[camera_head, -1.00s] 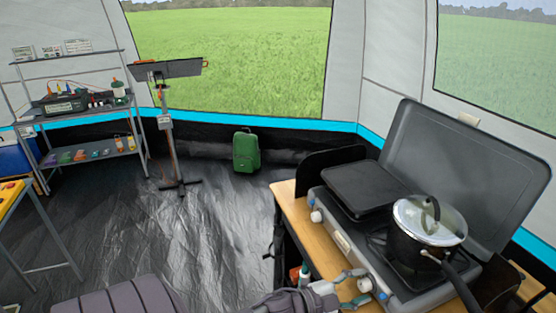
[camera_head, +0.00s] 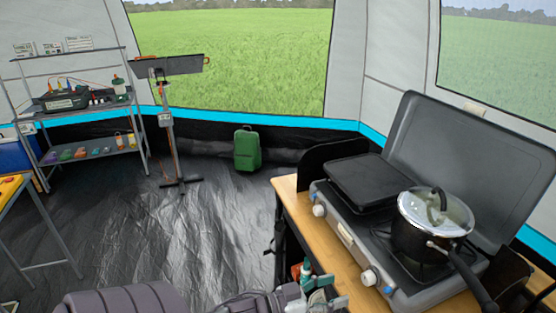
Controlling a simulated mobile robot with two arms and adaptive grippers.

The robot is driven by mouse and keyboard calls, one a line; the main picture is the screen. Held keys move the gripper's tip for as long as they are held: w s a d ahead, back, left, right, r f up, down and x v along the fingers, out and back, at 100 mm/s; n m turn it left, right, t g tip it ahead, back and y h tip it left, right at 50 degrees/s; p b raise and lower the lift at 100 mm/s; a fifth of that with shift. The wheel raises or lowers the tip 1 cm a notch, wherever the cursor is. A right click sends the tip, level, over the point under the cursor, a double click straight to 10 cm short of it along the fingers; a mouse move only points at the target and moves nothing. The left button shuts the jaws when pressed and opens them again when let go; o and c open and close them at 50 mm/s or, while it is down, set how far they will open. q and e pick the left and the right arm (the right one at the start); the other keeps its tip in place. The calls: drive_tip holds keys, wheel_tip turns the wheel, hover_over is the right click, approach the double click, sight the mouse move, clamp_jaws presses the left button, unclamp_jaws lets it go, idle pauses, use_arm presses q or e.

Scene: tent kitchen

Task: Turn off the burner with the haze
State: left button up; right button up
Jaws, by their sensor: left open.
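A grey two-burner camping stove (camera_head: 345,237) with its lid raised stands on a wooden table at right. A dark pot (camera_head: 422,240) with a glass lid sits on the near burner. A black griddle plate (camera_head: 368,182) covers the far burner. One knob (camera_head: 319,210) is at the far end of the stove's front and another knob (camera_head: 370,277) at the near end; their settings are too small to read. I cannot make out haze clearly over either burner. My left gripper (camera_head: 333,292) is open and empty, left of the near knob and apart from it. My right gripper is out of view.
The pot's long handle (camera_head: 472,281) sticks out toward the lower right. The wooden table (camera_head: 287,190) has a narrow bare strip before the stove. Open dark floor (camera_head: 215,225) lies to the left.

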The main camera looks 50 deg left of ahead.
use_arm(q)
drive_tip(key=f+v, duration=0.1)
drive_tip(key=v, duration=0.5)
drive_tip(key=s+a+f+n+g+y, duration=0.1)
drive_tip(key=a+f+g+y, duration=0.1)
drive_tip(key=f, duration=0.9)
drive_tip(key=s+a+f+n+g+y+b, duration=0.1)
drive_tip(key=a+f+y, duration=0.3)
drive_tip(key=f, duration=0.6)
drive_tip(key=shift+s+f+g, duration=0.4)
drive_tip(key=shift+s, duration=0.25)
drive_tip(key=shift+a, duration=0.1)
